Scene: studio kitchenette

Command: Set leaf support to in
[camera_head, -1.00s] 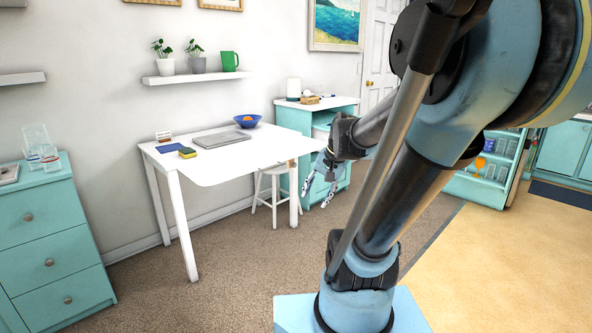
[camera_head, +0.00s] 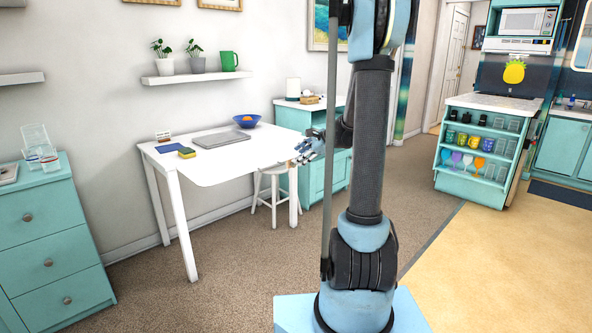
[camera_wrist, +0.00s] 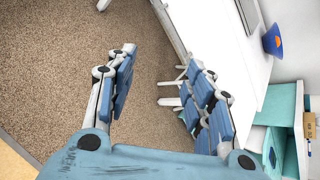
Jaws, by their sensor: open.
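The white table (camera_head: 222,165) stands against the wall with its top flat, and its front edge runs across the middle of the head view. Its white top also shows at the right of the wrist view (camera_wrist: 225,50). I cannot make out the leaf support; the area under the table's right end is partly hidden by my gripper. My gripper (camera_head: 306,149) is at the table's right front corner, at about top height in the picture. In the wrist view, its two blue-padded fingers (camera_wrist: 162,62) are apart and nothing is between them; the right finger overlaps the table edge.
A white stool (camera_head: 272,190) stands under the table's right end, beside a teal cabinet (camera_head: 318,178). A laptop (camera_head: 222,139), a blue bowl (camera_head: 247,123) and a yellow-topped sponge (camera_head: 187,153) lie on the table. Carpet in front is clear. Teal drawers (camera_head: 55,250) stand left.

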